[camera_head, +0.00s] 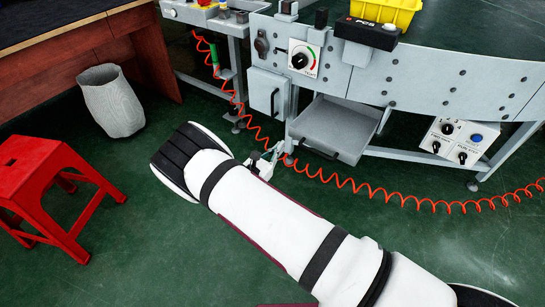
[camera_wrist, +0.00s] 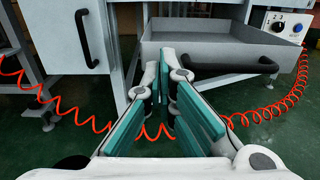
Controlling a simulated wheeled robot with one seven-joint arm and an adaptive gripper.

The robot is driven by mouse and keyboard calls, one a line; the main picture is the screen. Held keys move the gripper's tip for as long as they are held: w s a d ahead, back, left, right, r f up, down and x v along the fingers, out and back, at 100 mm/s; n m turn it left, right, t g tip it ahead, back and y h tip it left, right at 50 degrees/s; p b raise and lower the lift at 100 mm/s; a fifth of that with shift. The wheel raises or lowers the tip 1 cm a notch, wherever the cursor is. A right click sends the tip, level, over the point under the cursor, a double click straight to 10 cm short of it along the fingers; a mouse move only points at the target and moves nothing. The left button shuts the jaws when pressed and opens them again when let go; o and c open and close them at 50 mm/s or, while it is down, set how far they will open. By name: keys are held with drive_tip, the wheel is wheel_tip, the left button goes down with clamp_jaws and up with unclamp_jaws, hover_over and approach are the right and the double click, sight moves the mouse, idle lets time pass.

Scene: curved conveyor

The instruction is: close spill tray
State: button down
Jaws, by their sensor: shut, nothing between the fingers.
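The spill tray (camera_head: 332,127) is a shallow grey drawer under the conveyor. It is pulled out, with its open top showing and a dark handle on its front. In the wrist view the tray (camera_wrist: 205,54) fills the upper right, its black handle (camera_wrist: 230,73) across its front face. My gripper (camera_wrist: 162,78) has its teal-padded fingers close together, with nothing between them. It is in front of the tray, near the left end of the tray's front face. In the head view my gripper (camera_head: 277,158) is small beside the tray's front left corner. I cannot tell whether it touches the tray.
A grey cabinet door with a black handle (camera_wrist: 87,38) is left of the tray. A red coiled hose (camera_head: 340,183) hangs across the front. A control box (camera_head: 455,140) is at the right. A red stool (camera_head: 50,180) and a grey bin (camera_head: 111,100) stand at the left.

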sight(296, 130)
drive_tip(key=b+x, duration=0.2)
drive_tip(key=x, duration=0.6)
drive_tip(key=shift+w+d+b, duration=0.1)
drive_tip(key=shift+w+b, duration=0.05)
drive_tip(key=shift+b, duration=0.15)
